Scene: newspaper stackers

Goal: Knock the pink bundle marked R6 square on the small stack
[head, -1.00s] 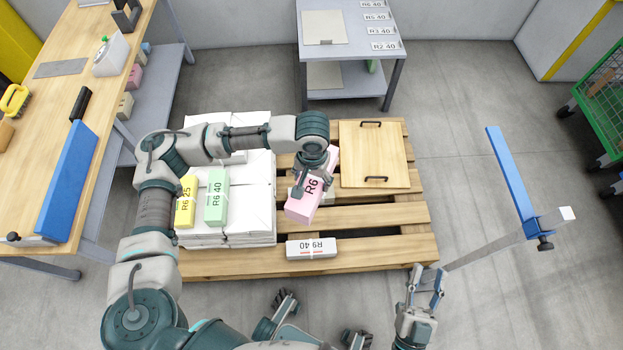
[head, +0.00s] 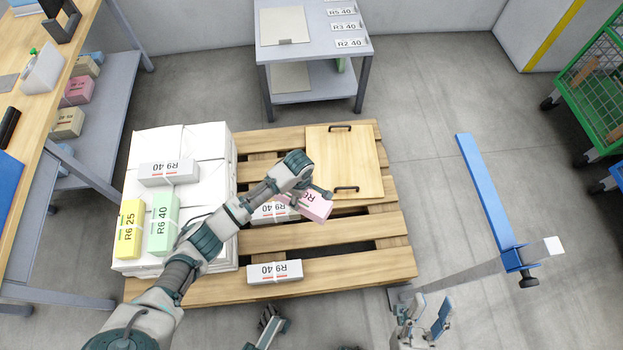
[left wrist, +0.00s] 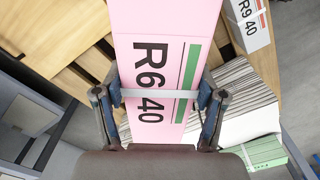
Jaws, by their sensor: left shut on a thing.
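The pink bundle marked R6 40 (head: 317,207) is in my left gripper (head: 303,193), which is shut across its white strap. The left wrist view shows the bundle (left wrist: 165,50) between the two fingers (left wrist: 160,97). In the head view it lies slanted beside and partly over a white R9 40 bundle (head: 270,213) at the pallet's middle. I cannot tell whether the pink bundle rests on anything. My left forearm and hand hide part of that spot. My right gripper (head: 427,317) is open and empty at the bottom right, off the pallet.
A big white stack (head: 205,190) on the pallet's left carries yellow (head: 131,228), green (head: 162,223) and white bundles. Another R9 40 bundle (head: 275,272) lies at the pallet's front. A wooden board with handles (head: 345,160) lies behind.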

